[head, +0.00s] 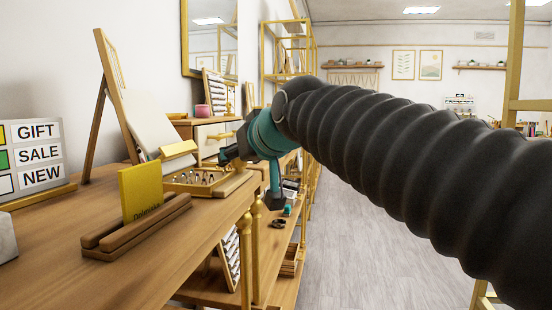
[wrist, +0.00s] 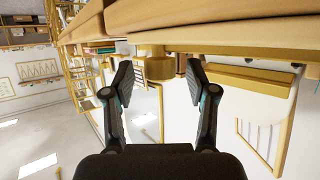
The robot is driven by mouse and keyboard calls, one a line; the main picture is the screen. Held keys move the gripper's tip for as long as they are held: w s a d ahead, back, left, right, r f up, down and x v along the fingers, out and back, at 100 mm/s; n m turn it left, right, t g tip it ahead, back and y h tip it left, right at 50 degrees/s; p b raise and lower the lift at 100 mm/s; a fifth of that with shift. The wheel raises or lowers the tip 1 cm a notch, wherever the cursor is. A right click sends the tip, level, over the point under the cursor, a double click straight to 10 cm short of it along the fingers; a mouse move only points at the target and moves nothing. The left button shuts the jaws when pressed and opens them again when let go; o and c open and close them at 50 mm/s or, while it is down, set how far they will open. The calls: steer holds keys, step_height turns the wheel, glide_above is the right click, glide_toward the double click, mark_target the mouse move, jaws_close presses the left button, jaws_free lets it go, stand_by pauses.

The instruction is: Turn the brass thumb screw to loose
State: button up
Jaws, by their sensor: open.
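In the wrist view, a round brass piece (wrist: 157,69), which looks like the thumb screw, shows between my fingertips, with a gap on each side. It sits against a long wood and brass edge. Which way it is turned cannot be told. My gripper (wrist: 159,70) is open, with one finger on either side of it and nothing held. In the head view my gripper (head: 226,156) is at the far part of the wooden counter (head: 60,265), near a tilted white board with a brass bar (head: 179,148). The thumb screw cannot be made out there.
A tray (head: 190,187) with small jewellery lies just below and left of my gripper. A yellow card (head: 140,190) stands in a wooden holder nearer on the counter. A GIFT, SALE, NEW sign (head: 32,155) stands at left. The grey floor (head: 350,230) at right is clear.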

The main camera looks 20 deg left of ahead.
steer(key=shift+x, duration=1)
jaws_close()
